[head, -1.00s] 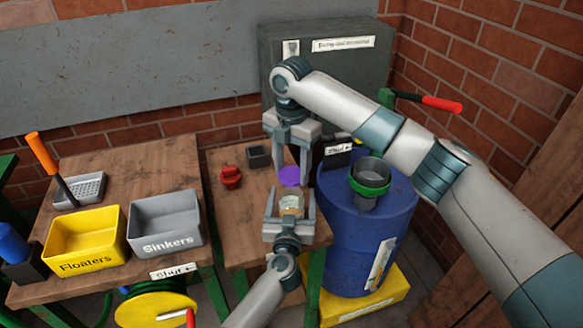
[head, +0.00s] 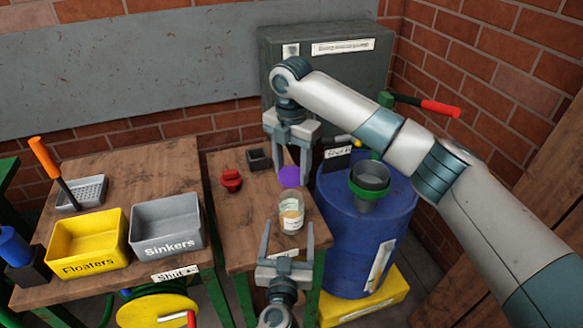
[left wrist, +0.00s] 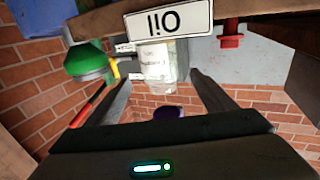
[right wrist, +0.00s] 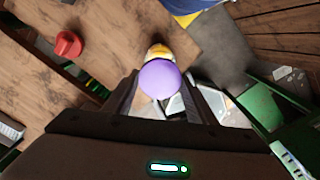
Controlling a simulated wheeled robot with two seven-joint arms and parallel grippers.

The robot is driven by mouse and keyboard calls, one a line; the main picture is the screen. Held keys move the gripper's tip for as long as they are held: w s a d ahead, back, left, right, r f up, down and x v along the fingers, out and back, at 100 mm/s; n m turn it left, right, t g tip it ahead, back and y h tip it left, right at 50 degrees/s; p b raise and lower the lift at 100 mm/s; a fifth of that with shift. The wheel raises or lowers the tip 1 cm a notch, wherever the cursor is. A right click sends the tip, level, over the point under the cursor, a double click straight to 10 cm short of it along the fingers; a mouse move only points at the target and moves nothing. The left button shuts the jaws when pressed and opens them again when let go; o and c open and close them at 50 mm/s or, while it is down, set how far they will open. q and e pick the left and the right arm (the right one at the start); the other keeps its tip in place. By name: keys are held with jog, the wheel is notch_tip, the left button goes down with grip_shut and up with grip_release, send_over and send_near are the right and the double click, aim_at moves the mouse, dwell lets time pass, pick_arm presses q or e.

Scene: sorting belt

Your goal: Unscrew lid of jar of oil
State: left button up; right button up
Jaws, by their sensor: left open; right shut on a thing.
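The clear glass jar (head: 291,212) stands upright near the front of the small wooden table, its top uncovered and pale yellow content inside. The left wrist view shows the jar upside down (left wrist: 155,62). The purple lid (head: 290,176) is apart from the jar, behind and above it. My right gripper (head: 293,170) is shut on the lid, which shows as a round purple disc in the right wrist view (right wrist: 160,79). My left gripper (head: 287,240) is open and empty in front of the jar, clear of it.
A red knob-like object (head: 231,180) and a small dark box (head: 258,159) are on the same table. A blue barrel (head: 355,240) with a dark green-rimmed cup (head: 370,180) stands right. Yellow (head: 87,258) and grey (head: 165,244) bins sit on the left table. An "Oil" sign (left wrist: 168,18) is at the table's front edge.

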pick_arm(q)
jog(key=shift+r, duration=0.1)
